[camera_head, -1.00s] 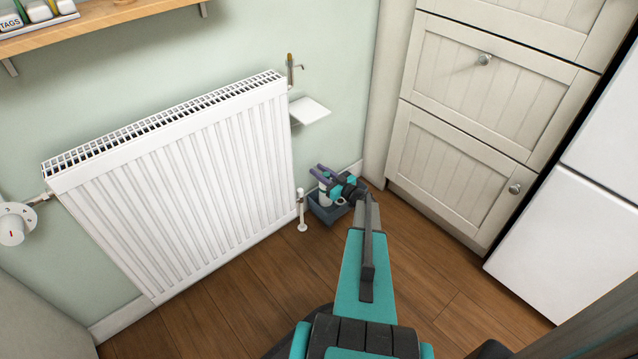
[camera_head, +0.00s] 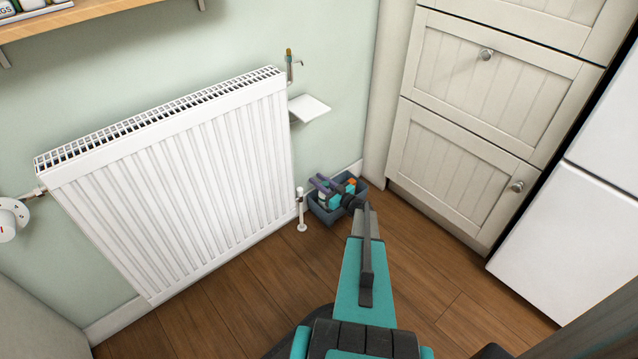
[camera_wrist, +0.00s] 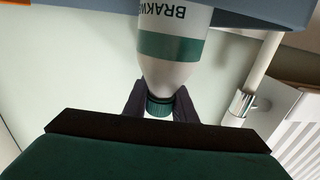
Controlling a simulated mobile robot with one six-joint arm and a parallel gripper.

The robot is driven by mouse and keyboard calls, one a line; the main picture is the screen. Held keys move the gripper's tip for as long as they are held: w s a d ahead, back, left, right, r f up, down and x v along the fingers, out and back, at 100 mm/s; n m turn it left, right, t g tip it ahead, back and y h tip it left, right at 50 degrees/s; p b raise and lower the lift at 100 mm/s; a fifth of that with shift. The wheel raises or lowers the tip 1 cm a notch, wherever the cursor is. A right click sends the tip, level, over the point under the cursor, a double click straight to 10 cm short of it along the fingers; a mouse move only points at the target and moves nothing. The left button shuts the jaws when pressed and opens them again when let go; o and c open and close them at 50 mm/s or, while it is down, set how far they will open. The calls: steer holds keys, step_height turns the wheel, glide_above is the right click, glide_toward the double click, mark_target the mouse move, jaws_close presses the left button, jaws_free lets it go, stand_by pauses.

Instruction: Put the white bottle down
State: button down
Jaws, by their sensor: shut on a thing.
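The white bottle (camera_wrist: 172,70) has a dark green band and cap and lettering that starts "BRAKW". In the wrist view it appears upside down, cap towards me. My gripper (camera_wrist: 156,102) is shut on it near the cap end. In the head view, my gripper (camera_head: 323,184) is at the blue-grey crate (camera_head: 324,214) on the floor. A small white part of the bottle (camera_head: 322,198) shows just below the fingers, within the crate's outline. The crate's wall also shows in the wrist view (camera_wrist: 255,14). The bottle's base is hidden, so I cannot tell whether it touches the crate floor.
A white radiator (camera_head: 180,185) and its valve pipe (camera_head: 301,212) stand close left of the crate. A small white shelf (camera_head: 309,108) is on the wall above. Cream drawers (camera_head: 455,160) stand to the right. A small orange item (camera_head: 351,183) shows by the crate.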

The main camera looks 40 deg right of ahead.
stand_by(0.3)
steer(key=c, duration=1.9)
jaws_free()
steer(key=shift+f, duration=0.1)
steer(key=o, duration=0.4)
steer(key=shift+a, duration=0.1)
steer(key=shift+o, duration=0.2)
steer(key=shift+s+r, duration=0.25)
steer(key=shift+s, duration=0.3)
steer(key=s+p, duration=0.3)
steer(key=s, duration=0.8)
steer(key=shift+f, duration=0.1)
